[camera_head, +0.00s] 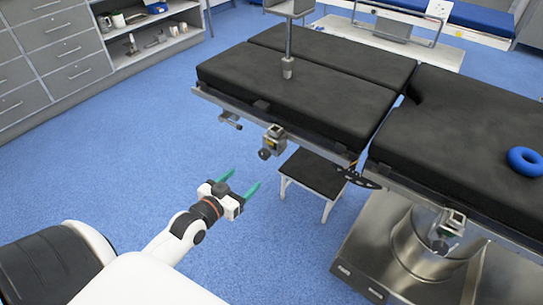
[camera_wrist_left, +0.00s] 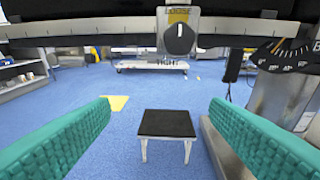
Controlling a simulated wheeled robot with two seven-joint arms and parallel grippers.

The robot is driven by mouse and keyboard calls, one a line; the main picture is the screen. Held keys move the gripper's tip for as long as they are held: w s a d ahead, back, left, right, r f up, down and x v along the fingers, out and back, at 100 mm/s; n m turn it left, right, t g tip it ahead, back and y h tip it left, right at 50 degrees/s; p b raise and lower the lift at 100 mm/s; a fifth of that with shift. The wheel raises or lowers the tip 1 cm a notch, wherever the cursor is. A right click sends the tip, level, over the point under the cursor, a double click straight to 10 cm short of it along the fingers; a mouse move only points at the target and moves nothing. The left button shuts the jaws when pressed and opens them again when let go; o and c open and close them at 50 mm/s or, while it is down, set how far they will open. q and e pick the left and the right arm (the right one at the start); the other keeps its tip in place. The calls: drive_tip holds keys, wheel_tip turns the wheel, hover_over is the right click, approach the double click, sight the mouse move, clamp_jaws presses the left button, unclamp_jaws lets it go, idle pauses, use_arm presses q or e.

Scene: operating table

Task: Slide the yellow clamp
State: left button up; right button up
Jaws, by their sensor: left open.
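The yellow clamp (camera_head: 273,139) is a metal block with a small yellow patch and a dark knob. It sits on the side rail of the operating table (camera_head: 300,82). In the left wrist view the clamp's black knob (camera_wrist_left: 179,38) shows at the top centre, with yellow behind it and the words LOOSE and TIGHT. My left gripper (camera_head: 243,181) is open and empty, with green fingers spread apart. It is in front of and below the clamp, not touching it. The same fingers frame the lower left wrist view (camera_wrist_left: 160,103). My right gripper is not in view.
A small black-topped step stool (camera_head: 313,172) stands below the rail. Another rail fitting (camera_head: 229,119) is left of the clamp, and one more (camera_head: 447,229) is at lower right. A blue ring (camera_head: 525,161) lies on the table. Blue floor is clear at left.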

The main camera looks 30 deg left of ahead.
use_arm(q)
drive_tip(key=t+h+b, duration=0.1)
drive_tip(key=t+b, duration=0.1)
approach(270, 143)
drive_tip(key=s, duration=0.1)
drive_tip(key=shift+m, duration=0.3)
drive_tip(key=w, duration=0.8)
drive_tip(key=w+b, duration=0.1)
drive_tip(key=w, duration=0.3)
drive_tip(key=shift+d+f, duration=0.1)
drive_tip(key=shift+d, duration=0.2)
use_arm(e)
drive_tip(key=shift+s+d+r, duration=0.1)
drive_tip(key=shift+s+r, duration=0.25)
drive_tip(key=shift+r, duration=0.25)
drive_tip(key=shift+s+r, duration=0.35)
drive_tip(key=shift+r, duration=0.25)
